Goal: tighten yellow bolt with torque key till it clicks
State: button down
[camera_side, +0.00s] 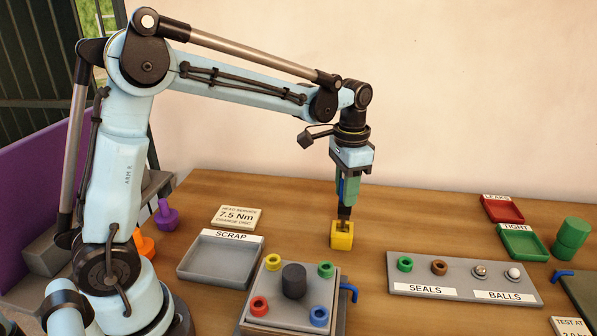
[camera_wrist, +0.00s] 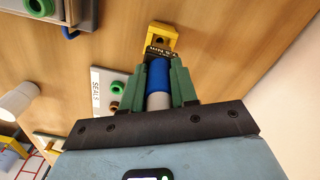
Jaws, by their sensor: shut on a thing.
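My gripper (camera_side: 347,190) points down with its green fingers shut on a tool with a blue handle (camera_wrist: 158,75), which looks like the torque key. The tool's dark lower part meets or stands just over a yellow block (camera_side: 342,236) with a hole in its face. The block also shows in the wrist view (camera_wrist: 160,33); I cannot tell whether the tool sits in it. The yellow ring-shaped bolt head (camera_side: 273,261) is at the back left of a grey plate (camera_side: 296,269), left of my gripper. The tool's tip is hidden.
The plate also carries green, red and blue rings around a dark post (camera_side: 294,281). A scrap tray (camera_side: 219,260) stands left, a seals-and-balls board (camera_side: 450,290) right. Red (camera_side: 503,209) and green (camera_side: 524,242) trays are further right. The table behind my gripper is clear.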

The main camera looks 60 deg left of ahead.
jog(key=shift+f, duration=2.05)
dwell(0.5)
jog(key=c, duration=0.8)
grip_release()
jog(key=shift+r, duration=0.1)
notch_tip(320, 180, up, 12)
jog(key=shift+f, duration=0.1)
jog(key=s+f+n+t, duration=0.1)
jog(key=s+f+t, duration=0.1)
jog(key=s, duration=0.2)
jog(key=s+f+n+t, duration=0.1)
jog(key=s+f+t, duration=0.1)
jog(key=s, duration=0.3)
jog(key=s+f+n+t, duration=0.1)
jog(key=s+f+t, duration=0.1)
jog(key=s, duration=0.3)
jog(key=shift+s+d+n+t, duration=0.1)
jog(key=shift+d+n+t, duration=0.25)
jog(key=shift+t, duration=0.15)
